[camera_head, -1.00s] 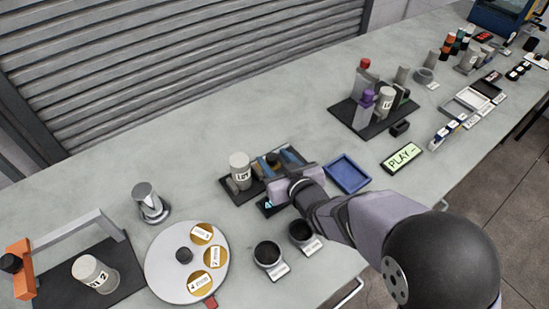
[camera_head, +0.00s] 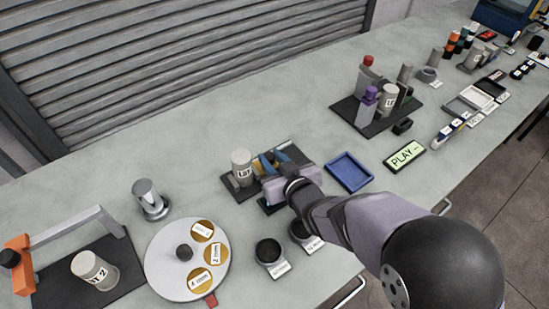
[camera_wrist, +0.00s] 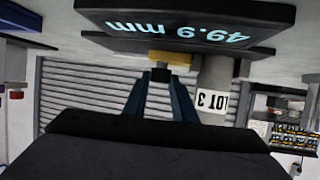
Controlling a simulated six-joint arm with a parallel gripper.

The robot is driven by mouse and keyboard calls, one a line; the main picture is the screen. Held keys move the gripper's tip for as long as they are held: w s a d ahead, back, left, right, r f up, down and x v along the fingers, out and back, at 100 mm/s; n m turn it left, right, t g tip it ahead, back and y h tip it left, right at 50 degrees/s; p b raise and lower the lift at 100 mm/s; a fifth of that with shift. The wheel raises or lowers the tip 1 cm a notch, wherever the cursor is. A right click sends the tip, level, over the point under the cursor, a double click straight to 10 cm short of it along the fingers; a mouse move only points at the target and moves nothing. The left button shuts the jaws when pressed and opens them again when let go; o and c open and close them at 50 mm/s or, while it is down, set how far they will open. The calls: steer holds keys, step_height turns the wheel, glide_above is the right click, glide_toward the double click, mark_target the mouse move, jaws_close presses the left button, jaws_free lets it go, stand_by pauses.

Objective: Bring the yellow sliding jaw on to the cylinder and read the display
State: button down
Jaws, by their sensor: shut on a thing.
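The pale grey cylinder (camera_head: 241,168) stands upright on a dark gauge base, just left of my gripper (camera_head: 274,160). In the wrist view, which is upside down, the cylinder (camera_wrist: 213,78) carries a "LOT 3" label. The yellow sliding jaw (camera_wrist: 170,57) is beside it; whether they touch or a narrow gap remains, I cannot tell. My gripper's blue fingers (camera_wrist: 160,76) are shut on the jaw's dark knob. The display (camera_wrist: 180,30) reads 49.9 mm in cyan digits. In the head view my wrist hides the jaw and the display digits.
A blue tray (camera_head: 349,188) lies right of my gripper. Two dark round cups stand in front, one (camera_head: 268,252) clear of my arm. A grey disc (camera_head: 160,266) with gold labelled spots lies at left. A dark stand (camera_head: 349,112) with a cylinder is behind right.

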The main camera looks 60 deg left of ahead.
steer(key=c, duration=1.5)
jaws_free()
steer(key=shift+o, duration=0.2)
steer(key=shift+b+v, duration=0.4)
steer(key=shift+v, duration=3.3)
